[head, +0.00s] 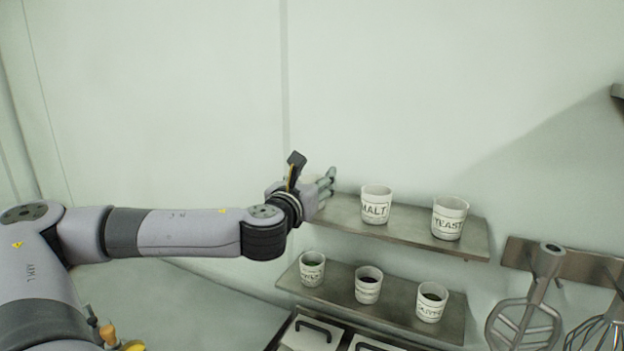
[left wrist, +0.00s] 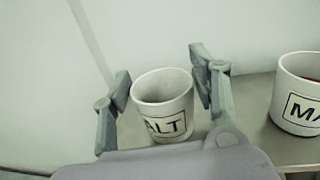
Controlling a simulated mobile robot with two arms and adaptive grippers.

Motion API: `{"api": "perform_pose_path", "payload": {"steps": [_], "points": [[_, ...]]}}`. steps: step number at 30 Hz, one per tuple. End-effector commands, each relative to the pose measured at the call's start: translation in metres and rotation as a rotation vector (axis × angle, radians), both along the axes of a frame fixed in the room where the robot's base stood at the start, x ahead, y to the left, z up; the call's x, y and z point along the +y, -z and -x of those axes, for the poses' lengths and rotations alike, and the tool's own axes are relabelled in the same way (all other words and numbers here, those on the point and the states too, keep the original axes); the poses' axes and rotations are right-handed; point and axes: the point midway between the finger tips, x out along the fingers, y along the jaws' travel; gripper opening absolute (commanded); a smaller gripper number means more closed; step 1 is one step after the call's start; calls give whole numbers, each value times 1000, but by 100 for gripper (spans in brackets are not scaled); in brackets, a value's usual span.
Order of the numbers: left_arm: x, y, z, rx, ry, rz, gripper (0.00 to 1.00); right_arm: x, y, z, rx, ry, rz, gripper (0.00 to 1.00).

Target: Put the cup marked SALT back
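In the left wrist view, a white cup (left wrist: 163,100) stands between the two fingers of my left gripper (left wrist: 160,98). The letters "ALT" show on its label, with the first part cut off from sight. A gap shows between the fingers and the cup's sides, so the gripper is open around it. The cup's base is hidden by the gripper body. In the head view my left gripper (head: 326,183) is at the left end of the upper shelf (head: 408,228) and hides this cup almost entirely. My right gripper is not in view.
The MALT cup (head: 376,205) stands right beside the gripper, also in the left wrist view (left wrist: 300,95). The YEAST cup (head: 449,218) is farther right. The lower shelf (head: 398,304) holds three cups. The wall is close behind.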

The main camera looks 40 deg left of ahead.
Motion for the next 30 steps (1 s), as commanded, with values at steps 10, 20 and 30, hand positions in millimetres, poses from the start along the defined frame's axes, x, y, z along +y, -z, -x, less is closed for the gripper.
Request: {"api": "perform_pose_path", "payload": {"steps": [10, 20, 30], "points": [[0, -1, 0, 0, 0, 0, 62, -1, -1, -3, -5, 0, 1, 40], [-5, 0, 14, -5, -3, 10, 62, -1, 7, -4, -6, 0, 1, 40], [-26, 4, 58, -3, 3, 5, 62, -1, 34, -4, -6, 1, 1, 40]]}}
